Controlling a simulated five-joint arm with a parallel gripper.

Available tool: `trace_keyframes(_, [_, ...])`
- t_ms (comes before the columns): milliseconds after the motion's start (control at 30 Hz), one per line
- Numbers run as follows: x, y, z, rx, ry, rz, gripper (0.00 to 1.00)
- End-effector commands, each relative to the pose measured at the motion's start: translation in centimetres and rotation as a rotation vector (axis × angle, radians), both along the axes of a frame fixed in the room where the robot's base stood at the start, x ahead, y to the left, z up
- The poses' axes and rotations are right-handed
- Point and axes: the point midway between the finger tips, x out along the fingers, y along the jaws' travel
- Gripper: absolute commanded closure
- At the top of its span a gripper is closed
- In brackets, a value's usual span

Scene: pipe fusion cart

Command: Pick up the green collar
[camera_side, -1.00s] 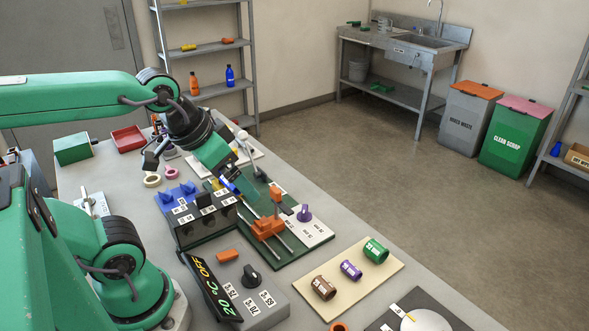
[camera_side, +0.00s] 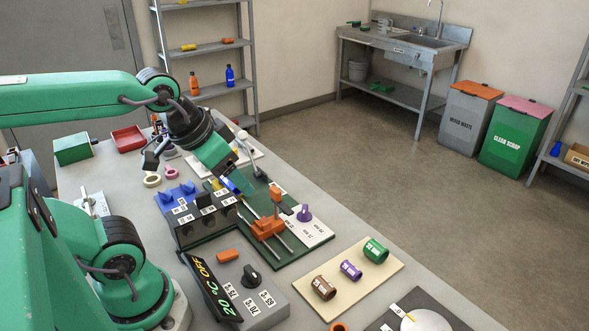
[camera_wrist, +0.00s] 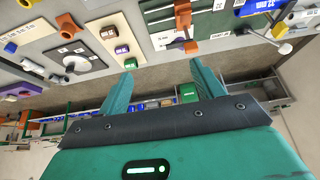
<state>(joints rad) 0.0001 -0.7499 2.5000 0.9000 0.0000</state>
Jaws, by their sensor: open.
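The green collar (camera_side: 376,250) lies on its side on the cream board, at the end nearest the table's far edge, with a white label on it. In the wrist view the green collar (camera_wrist: 135,62) shows small, above and near the tip of the left finger. My gripper (camera_wrist: 161,67) is open, with nothing between its two green fingers. In the side view it hangs over the middle of the table, to the left of the cream board and apart from the collar.
The cream board (camera_side: 345,263) also holds a purple collar (camera_side: 350,269) and a brown collar (camera_side: 323,287). An orange clamp fixture (camera_side: 268,228) stands between my gripper and the board. A grey control box with a black knob (camera_side: 251,276) stands in front. Bare table borders the board.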

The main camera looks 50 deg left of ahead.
Motion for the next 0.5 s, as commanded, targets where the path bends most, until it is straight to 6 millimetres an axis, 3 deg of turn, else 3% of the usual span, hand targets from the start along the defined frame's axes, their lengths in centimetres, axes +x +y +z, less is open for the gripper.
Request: trace_keyframes(500, [0.79, -0.19, 0.24, -0.023, 0.016, 0.037, 0.37])
